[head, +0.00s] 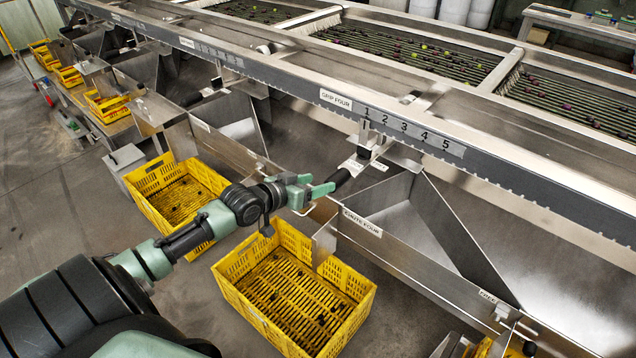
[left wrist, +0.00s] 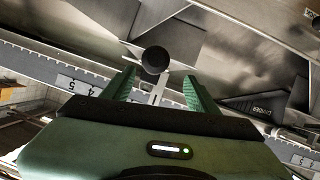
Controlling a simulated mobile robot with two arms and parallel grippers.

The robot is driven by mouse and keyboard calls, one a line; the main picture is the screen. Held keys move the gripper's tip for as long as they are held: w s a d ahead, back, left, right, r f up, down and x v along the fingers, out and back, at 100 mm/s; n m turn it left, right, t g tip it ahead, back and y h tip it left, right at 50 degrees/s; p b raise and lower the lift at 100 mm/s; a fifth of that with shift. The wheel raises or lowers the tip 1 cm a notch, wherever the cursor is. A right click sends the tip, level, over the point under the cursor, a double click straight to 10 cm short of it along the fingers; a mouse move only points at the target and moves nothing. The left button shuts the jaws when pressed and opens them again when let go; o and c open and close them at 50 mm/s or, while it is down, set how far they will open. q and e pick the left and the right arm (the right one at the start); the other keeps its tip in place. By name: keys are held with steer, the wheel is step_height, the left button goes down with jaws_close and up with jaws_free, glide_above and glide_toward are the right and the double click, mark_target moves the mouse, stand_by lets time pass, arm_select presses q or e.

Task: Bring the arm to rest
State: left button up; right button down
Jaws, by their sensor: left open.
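My left arm reaches in from the lower left in the head view. Its green gripper (head: 322,190) is open beside the black handle (head: 341,178) of a lever under the numbered scale (head: 412,131) marked 1 to 5. In the left wrist view the gripper's two fingers (left wrist: 158,88) stand apart, with the round black knob (left wrist: 155,60) of the handle showing between and just beyond their tips. I cannot tell whether a finger touches it. My right gripper is not in view.
A long steel machine with a toothed rail (head: 280,79) and a chute (head: 365,222) labelled four is close to the gripper. Yellow crates (head: 230,287) (head: 133,181) stand on the floor below the arm. Roller beds with small fruit (head: 420,52) lie behind the rail.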

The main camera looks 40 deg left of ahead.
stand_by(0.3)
arm_select(q)
steer(key=s+f+g+y, duration=0.15)
steer(key=s+f, duration=0.35)
steer(key=f, duration=0.6)
steer(key=s+a+f+g+y, duration=0.1)
steer(key=s+f+g, duration=0.1)
steer(key=s+f, duration=0.65)
steer(key=s+f+g+y, duration=0.1)
steer(key=s+f+g, duration=0.15)
steer(key=f, duration=1.05)
steer(key=s+d+f+m+g, duration=0.1)
steer(key=s+d+f, duration=0.4)
steer(key=s, duration=0.6)
steer(key=s+d+f+m+g+h, duration=0.1)
steer(key=s+d+f+g, duration=0.2)
steer(key=s+d+f, duration=0.3)
steer(key=s+d+f+m+g, duration=0.1)
steer(key=s+d+f, duration=0.5)
steer(key=s, duration=1)
steer(key=shift+s+f+g, duration=0.35)
steer(key=shift+f+g, duration=0.35)
steer(key=shift+f, duration=0.05)
steer(key=shift+w, duration=0.1)
